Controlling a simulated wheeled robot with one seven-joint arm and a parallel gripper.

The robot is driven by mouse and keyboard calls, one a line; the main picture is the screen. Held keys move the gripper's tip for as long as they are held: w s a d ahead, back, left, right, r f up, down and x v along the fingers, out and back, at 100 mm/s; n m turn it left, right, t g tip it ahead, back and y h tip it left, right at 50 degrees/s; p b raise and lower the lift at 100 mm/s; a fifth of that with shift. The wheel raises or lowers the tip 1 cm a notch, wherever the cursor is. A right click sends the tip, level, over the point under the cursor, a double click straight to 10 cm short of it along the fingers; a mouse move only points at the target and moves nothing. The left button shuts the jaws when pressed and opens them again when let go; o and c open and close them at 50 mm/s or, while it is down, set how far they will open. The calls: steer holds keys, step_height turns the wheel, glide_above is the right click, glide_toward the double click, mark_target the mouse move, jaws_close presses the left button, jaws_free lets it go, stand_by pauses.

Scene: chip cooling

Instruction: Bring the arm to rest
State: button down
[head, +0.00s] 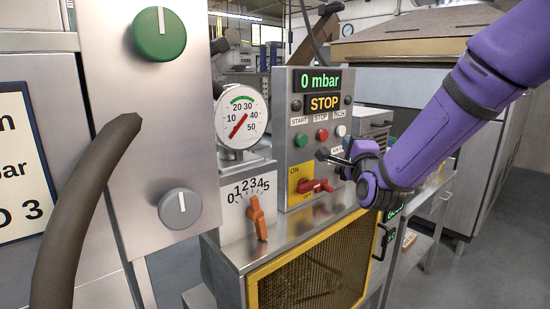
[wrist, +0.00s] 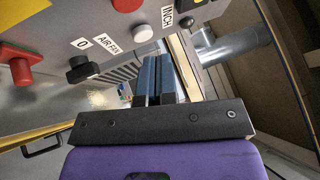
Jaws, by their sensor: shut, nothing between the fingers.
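My purple arm reaches in from the right in the head view. Its gripper (head: 327,157) is in front of the lower right part of the control panel (head: 313,80). In the wrist view the gripper (wrist: 157,75) has its two dark blue fingers side by side, shut and holding nothing. The white INCH button (wrist: 142,33) lies just beyond the fingertips in that picture. The black AIR FAN knob (wrist: 80,68) is left of the fingers, apart from them. In the head view my gripper covers part of the AIR FAN label, and its knob is hidden.
The panel reads 0 mbar and STOP. A red switch (head: 315,186) sits on a yellow plate below. An orange lever (head: 257,218) and a pressure gauge (head: 241,117) are to the left. A yellow-framed mesh guard (head: 312,265) is below. Open floor (head: 500,255) shows at right.

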steer(key=s+d+n+g, duration=0.3)
steer(key=s+n+g, duration=0.5)
steer(key=s, duration=0.9)
steer(key=s+d+n+g, duration=0.3)
steer(key=s+n+g, duration=0.5)
steer(key=s, duration=1)
steer(key=f+n, duration=0.1)
steer(key=n, duration=0.1)
steer(key=shift+s+d+n, duration=0.15)
steer(key=shift+d+n, duration=0.1)
steer(key=shift+n, duration=0.15)
stand_by(2.3)
